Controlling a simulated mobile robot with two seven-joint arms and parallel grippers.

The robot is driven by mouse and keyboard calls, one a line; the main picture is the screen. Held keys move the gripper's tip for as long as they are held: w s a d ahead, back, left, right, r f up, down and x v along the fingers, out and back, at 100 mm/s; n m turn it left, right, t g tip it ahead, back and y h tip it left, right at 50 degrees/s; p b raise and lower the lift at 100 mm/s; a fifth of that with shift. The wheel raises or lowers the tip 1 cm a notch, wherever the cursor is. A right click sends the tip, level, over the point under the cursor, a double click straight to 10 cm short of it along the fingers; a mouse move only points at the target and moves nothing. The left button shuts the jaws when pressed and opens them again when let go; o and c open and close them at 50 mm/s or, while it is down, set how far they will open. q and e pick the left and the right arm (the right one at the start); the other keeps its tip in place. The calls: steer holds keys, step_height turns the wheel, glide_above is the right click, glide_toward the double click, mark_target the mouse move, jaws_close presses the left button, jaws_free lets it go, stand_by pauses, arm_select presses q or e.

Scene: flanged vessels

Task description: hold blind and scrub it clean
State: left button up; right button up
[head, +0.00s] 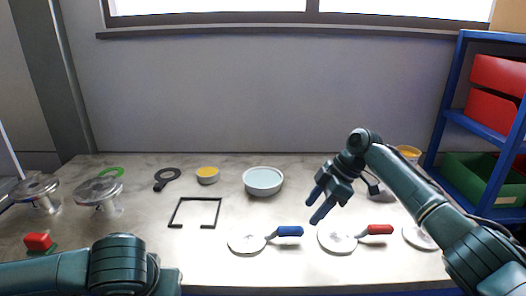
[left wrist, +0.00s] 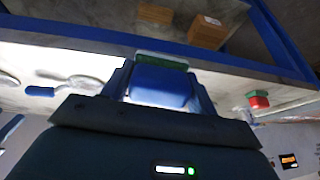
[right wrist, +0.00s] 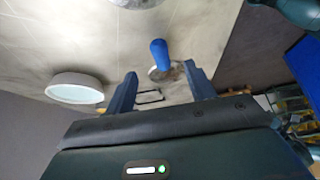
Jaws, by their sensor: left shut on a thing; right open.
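Three flat round blinds lie along the table's front. One has a blue handle (head: 290,231) and a pale disc (head: 247,238). One has a red handle (head: 380,229) and a pale disc (head: 337,239). The third disc (head: 419,237) is partly hidden by my right arm. My right gripper (head: 312,211) is open and empty above the table, over the blue-handled blind's right side. In the right wrist view the blue handle (right wrist: 160,52) shows between its fingers, apart from them. My left gripper (left wrist: 160,75) is shut on a blue scrubber (left wrist: 160,84) with a green pad (left wrist: 160,61). The head view does not show this gripper.
A red scrubber with green base (head: 38,242) stands at the left. A pale bowl (head: 263,181), yellow-filled cup (head: 207,176), black ring tool (head: 167,178) and black open frame (head: 195,200) lie behind. Flanged vessels (head: 99,192) stand left. A blue shelf (head: 454,130) stands right.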

mark_target(299, 227)
steer(key=b+x, duration=0.4)
steer(key=x, duration=0.1)
steer(key=shift+d+f, duration=0.1)
steer(key=shift+f, duration=0.1)
steer(key=b+x, duration=0.1)
steer(key=x, duration=0.2)
steer(key=shift+r, duration=0.1)
steer(key=shift+a+f, duration=0.35)
steer(key=shift+f, duration=0.1)
steer(key=c, duration=1)
